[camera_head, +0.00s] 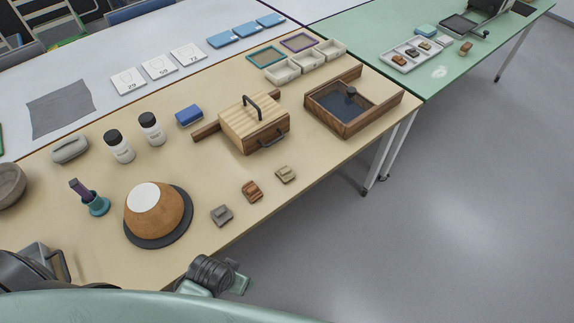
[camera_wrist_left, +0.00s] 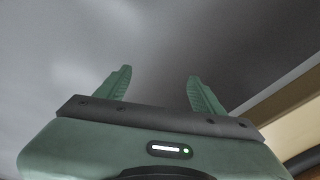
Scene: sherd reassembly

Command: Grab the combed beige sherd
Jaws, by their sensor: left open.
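The combed beige sherd (camera_head: 285,174) is a small, pale piece with a raised lump on top. It lies on the beige table near its front edge, the farthest right of three sherds in a row. Its combing is too small to make out. My left gripper (camera_wrist_left: 160,92) is open and empty in the left wrist view, its green fingers spread above grey floor. The sherd is not in that view, so the gripper is apart from it. Parts of my arms show at the bottom of the head view, but no right fingers can be made out.
A reddish-brown sherd (camera_head: 251,191) and a grey sherd (camera_head: 221,215) lie beside the beige one. Behind are a wooden box (camera_head: 240,130) with a dark handle and a wooden water tray (camera_head: 327,106). An orange-brown bowl (camera_head: 160,217) stands upturned on a dark disc.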

